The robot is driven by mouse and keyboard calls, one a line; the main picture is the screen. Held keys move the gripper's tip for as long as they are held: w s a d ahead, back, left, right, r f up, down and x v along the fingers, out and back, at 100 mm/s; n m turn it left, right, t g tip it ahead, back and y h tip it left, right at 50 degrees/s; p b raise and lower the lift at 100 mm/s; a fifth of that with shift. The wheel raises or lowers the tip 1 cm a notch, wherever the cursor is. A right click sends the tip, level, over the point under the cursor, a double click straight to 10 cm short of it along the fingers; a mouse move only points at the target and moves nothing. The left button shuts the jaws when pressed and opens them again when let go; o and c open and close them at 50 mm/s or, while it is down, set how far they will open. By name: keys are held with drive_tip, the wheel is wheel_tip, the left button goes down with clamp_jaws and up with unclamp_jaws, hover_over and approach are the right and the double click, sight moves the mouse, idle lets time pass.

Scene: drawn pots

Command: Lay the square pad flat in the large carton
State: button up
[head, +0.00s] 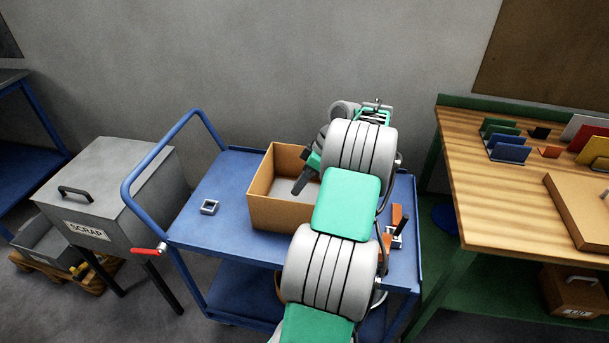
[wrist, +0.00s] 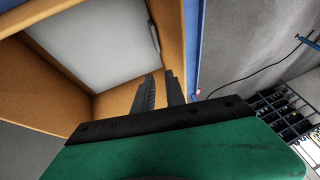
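The large carton (head: 277,213) is an open tan box standing on the blue cart; its walls also fill the left of the wrist view (wrist: 40,95). A pale grey, flat sheet that looks like the square pad (wrist: 95,45) covers much of the carton's floor. Part of it shows in the head view (head: 312,190); my arm hides the rest. It appears to lie flat, but I cannot see all its edges. My gripper (head: 298,190) points down into the carton's opening. In the wrist view its dark fingers (wrist: 160,82) are a little apart with nothing between them.
A small grey square frame (head: 209,207) lies on the cart (head: 185,228), left of the carton. Small orange and grey items (head: 396,225) stand right of it, partly behind my arm. A scrap bin (head: 110,190) stands at left, a wooden bench (head: 480,190) at right.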

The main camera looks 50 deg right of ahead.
drive_tip(key=p+v, duration=0.2)
drive_tip(key=v, duration=0.3)
drive_tip(key=w+a+r+m+h, duration=0.1)
drive_tip(key=w+a+r, duration=0.2)
drive_tip(key=a, duration=0.4)
drive_tip(key=w+a+r, duration=0.3)
drive_tip(key=w+a, duration=0.1)
drive_tip(key=a, duration=0.3)
drive_tip(key=w+a+r+m+h, duration=0.1)
drive_tip(key=w+a+r, duration=0.15)
drive_tip(key=a, duration=0.45)
drive_tip(key=s+a+r+m, duration=0.1)
drive_tip(key=s+a, duration=0.1)
drive_tip(key=a, duration=0.9)
drive_tip(key=s+a+f+m+h, duration=0.1)
drive_tip(key=s+a+f+h, duration=0.1)
drive_tip(key=s+a, duration=0.5)
drive_tip(key=s+f, duration=0.1)
drive_tip(key=s, duration=0.3)
drive_tip(key=shift+a+m+h, duration=0.25)
drive_tip(key=shift+m+h, duration=0.15)
